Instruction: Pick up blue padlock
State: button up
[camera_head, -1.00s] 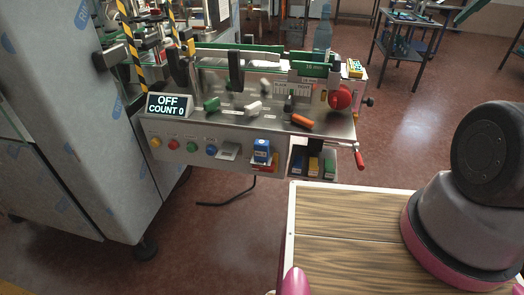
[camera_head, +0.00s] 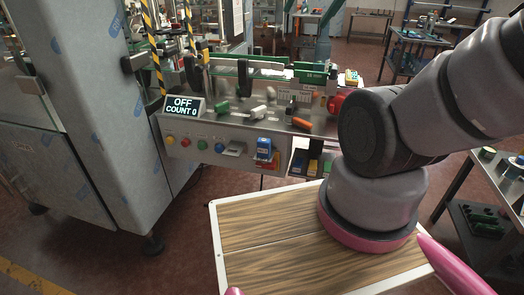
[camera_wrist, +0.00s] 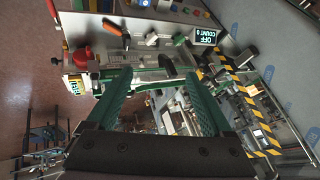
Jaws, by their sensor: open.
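The blue padlock (camera_head: 264,149) shows in the head view on the front panel of the grey machine, right of the row of round buttons. It is small there, with a blue body and a pale label, and a red and yellow piece sits just below it. I cannot make it out in the wrist view, where the panel is cut off at the top edge. My gripper (camera_wrist: 158,75) is open and empty in the wrist view, its two green fingers spread over the upper part of the machine. The gripper is out of the head view.
The machine carries an OFF display (camera_head: 183,106), an orange handle (camera_head: 301,123) and a red knob (camera_head: 336,103). Several small boxes sit in a shelf (camera_head: 312,163) right of the padlock. A tall steel cabinet (camera_head: 90,90) stands left. A side table (camera_head: 462,187) stands right.

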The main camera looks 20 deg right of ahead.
aim_at(264, 144)
jog(key=k+z, duration=0.2)
jog(key=z, duration=0.25)
jog(key=k+z, duration=0.2)
jog(key=z, duration=0.3)
